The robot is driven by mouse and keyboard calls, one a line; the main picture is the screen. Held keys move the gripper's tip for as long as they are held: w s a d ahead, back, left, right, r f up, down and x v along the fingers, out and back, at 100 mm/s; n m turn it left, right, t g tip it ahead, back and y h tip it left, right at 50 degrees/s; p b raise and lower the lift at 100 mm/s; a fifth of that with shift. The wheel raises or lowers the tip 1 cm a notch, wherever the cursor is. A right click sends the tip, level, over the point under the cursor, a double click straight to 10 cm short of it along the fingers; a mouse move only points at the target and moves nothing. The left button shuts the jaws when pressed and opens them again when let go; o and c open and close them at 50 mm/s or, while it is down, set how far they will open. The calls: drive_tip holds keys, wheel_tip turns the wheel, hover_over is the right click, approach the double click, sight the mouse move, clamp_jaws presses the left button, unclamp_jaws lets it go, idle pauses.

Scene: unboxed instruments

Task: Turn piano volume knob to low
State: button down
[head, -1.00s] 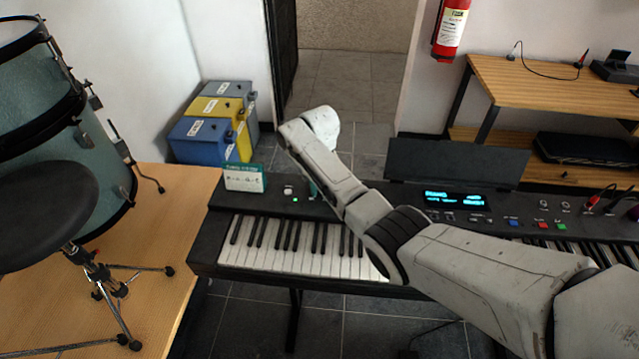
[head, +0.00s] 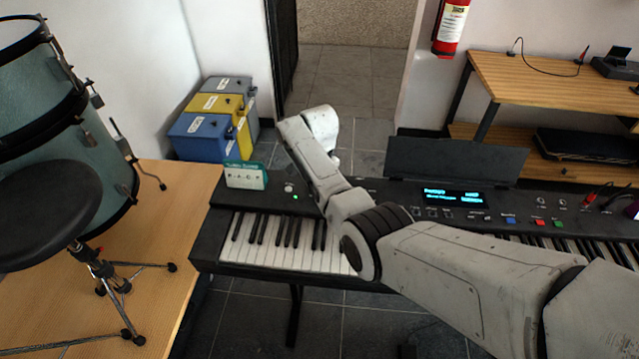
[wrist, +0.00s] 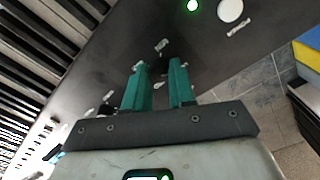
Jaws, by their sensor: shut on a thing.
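The dark piano keyboard (head: 278,255) stands in the middle of the head view, its top panel partly covered by my arm. My gripper (wrist: 160,68) is down at the panel in the wrist view, its two teal fingers close together. They are shut on a small dark knob, which is mostly hidden between them; its setting cannot be read. In the head view the fingers and the knob are hidden behind my arm. A lit display (head: 455,197) on the panel shows blurred cyan text.
A round white button (wrist: 230,10) and a green light (wrist: 193,5) lie near my fingers. A small green-and-white sign (head: 246,178) stands on the piano's left end. Labelled boxes (head: 212,120) stand behind it. A drum (head: 62,130) and stool (head: 45,210) are left.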

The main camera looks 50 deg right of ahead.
drive_tip(key=shift+m, duration=1.1)
drive_tip(key=c, duration=0.9)
unclamp_jaws()
drive_tip(key=shift+c, duration=0.2)
wheel_tip(320, 180, up, 11)
drive_tip(key=b, duration=0.1)
drive_tip(key=shift+f, duration=0.1)
